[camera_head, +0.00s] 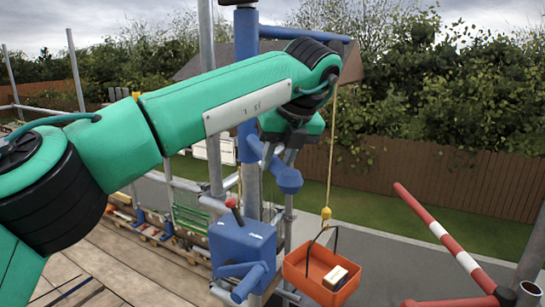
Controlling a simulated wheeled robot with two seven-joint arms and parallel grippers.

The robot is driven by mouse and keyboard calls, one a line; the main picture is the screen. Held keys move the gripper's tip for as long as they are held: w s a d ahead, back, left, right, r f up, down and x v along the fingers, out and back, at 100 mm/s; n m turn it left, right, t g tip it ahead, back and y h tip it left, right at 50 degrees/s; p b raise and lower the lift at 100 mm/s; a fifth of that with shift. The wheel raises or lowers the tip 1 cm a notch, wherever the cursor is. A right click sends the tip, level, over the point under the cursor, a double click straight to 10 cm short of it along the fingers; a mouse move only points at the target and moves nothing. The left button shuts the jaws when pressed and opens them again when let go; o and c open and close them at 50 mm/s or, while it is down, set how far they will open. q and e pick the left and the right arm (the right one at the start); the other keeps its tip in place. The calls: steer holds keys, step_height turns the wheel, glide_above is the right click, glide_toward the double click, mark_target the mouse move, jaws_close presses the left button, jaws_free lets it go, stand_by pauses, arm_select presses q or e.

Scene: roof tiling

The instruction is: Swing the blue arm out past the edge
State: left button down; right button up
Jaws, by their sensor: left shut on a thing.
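A short blue handle bar (288,182) slants down to the right from the post. My left gripper (284,150) is shut on this bar, its fingers small and partly hidden. A yellow rope (331,150) hangs down to a yellow hook (326,213). An orange tray (300,283) hangs from the hook by a dark bail, with a small pale box (336,278) in it. My right gripper is out of view.
A blue winch box (240,243) with a red-knobbed lever is on the post, below the handle bar. Grey scaffold tubes stand around it. A red-and-white bar (432,226) slants at the right. Wooden deck boards (130,270) lie at lower left; grey paving lies beyond the tray.

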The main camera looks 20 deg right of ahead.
arm_select(q)
steer(key=shift+w+d+r+n, duration=0.15)
steer(key=shift+d+n, duration=0.25)
steer(key=shift+d, duration=0.35)
steer(key=c, duration=1.3)
jaws_free()
steer(key=shift+o, duration=1)
steer(key=shift+p, duration=0.3)
steer(key=p+v, duration=0.6)
steer(key=v, duration=0.6)
steer(key=shift+d+p, duration=0.2)
steer(key=shift+p, duration=0.2)
